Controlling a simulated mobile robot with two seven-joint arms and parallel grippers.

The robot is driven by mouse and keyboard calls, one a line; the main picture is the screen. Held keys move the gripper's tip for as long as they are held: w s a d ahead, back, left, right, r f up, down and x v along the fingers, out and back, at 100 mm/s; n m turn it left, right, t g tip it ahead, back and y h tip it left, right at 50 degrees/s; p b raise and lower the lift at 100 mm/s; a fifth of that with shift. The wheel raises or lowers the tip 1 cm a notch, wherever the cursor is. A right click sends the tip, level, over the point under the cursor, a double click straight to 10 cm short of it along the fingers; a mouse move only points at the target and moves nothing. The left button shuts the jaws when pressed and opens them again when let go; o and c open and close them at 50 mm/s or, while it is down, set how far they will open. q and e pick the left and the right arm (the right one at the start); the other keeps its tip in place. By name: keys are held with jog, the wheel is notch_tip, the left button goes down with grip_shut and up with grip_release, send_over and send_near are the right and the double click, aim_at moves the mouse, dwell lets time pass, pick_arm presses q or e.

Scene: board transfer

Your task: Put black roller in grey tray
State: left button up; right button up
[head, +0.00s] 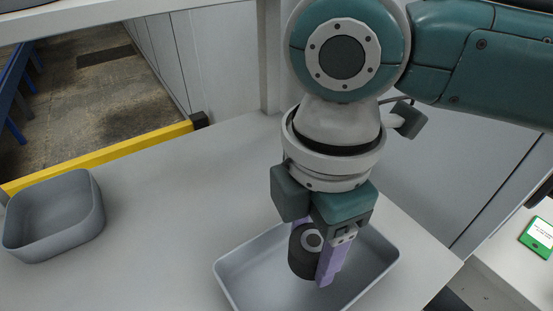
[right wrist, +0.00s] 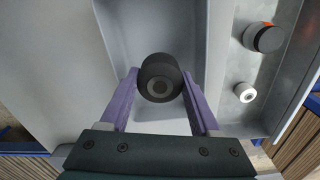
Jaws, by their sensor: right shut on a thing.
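The black roller (head: 304,262) is a short dark cylinder with a grey hub at its end. My right gripper (head: 316,262) is shut on it, with its purple fingers on either side. In the right wrist view the roller (right wrist: 160,80) sits between the two fingertips (right wrist: 160,88). The grey tray (head: 232,284), shallow with a pale rim, lies below the gripper in the head view. The roller appears over the tray's inside; whether it touches the floor I cannot tell. The tray (right wrist: 120,20) also shows behind the roller in the right wrist view. My left gripper is out of view.
A deeper grey bin (head: 92,215) stands empty at the left of the table (head: 180,185). A yellow bar (head: 110,153) runs along the far left edge. A black part (right wrist: 262,38) and a white part (right wrist: 245,92) lie to the right in the right wrist view.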

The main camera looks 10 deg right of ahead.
aim_at(309, 260)
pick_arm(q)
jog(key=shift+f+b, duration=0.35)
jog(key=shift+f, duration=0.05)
pick_arm(e)
notch_tip(309, 260, down, 3)
jog(key=shift+f, duration=0.1)
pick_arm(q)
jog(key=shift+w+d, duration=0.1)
pick_arm(e)
jog(key=shift+f, duration=0.25)
jog(key=shift+f, duration=0.1)
jog(key=o, duration=1.5)
jog(key=shift+c, duration=0.2)
